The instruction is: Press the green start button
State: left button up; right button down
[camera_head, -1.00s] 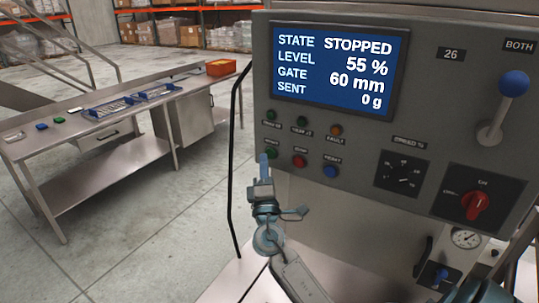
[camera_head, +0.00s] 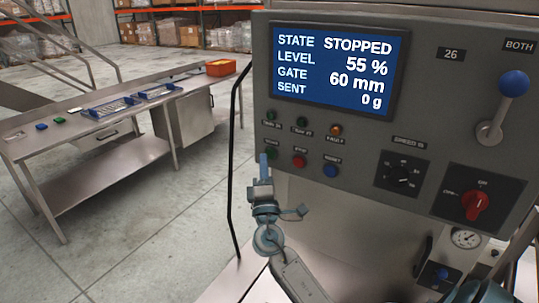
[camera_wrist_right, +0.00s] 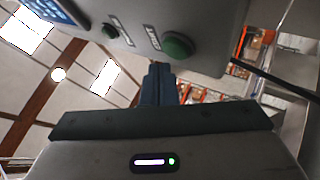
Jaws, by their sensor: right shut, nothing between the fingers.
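The green start button (camera_head: 271,153) is at the left end of the lower button row on the grey control panel (camera_head: 420,120). It shows larger in the right wrist view (camera_wrist_right: 178,46), a dark green dome. My right gripper (camera_head: 263,160) is shut and empty, its blue fingers pointing up just in front of the button and partly covering it. In the right wrist view the fingertips (camera_wrist_right: 158,72) are just below and left of the button, and a gap seems to show. Contact cannot be told for certain. The screen (camera_head: 333,70) reads STOPPED. My left gripper is out of view.
A red rotary switch (camera_head: 475,205) and a blue-knobbed lever (camera_head: 513,84) are farther right. A steel bench (camera_head: 100,165) stands left.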

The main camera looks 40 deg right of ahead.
jog(key=shift+d, duration=0.15)
dwell(0.5)
jog(key=shift+w+d+b, duration=0.2)
jog(key=shift+d+b, duration=0.1)
jog(key=shift+w+d, duration=0.1)
jog(key=shift+d, duration=0.25)
dwell(0.6)
jog(key=shift+a, duration=0.2)
jog(key=shift+s+a+b, duration=0.3)
jog(key=shift+a+b, duration=0.15)
jog(key=shift+a, duration=0.15)
jog(key=a, duration=0.1)
jog(key=s+a, duration=0.1)
jog(key=a, duration=0.1)
jog(key=s+a+b, duration=0.1)
jog(key=shift+a, duration=0.3)
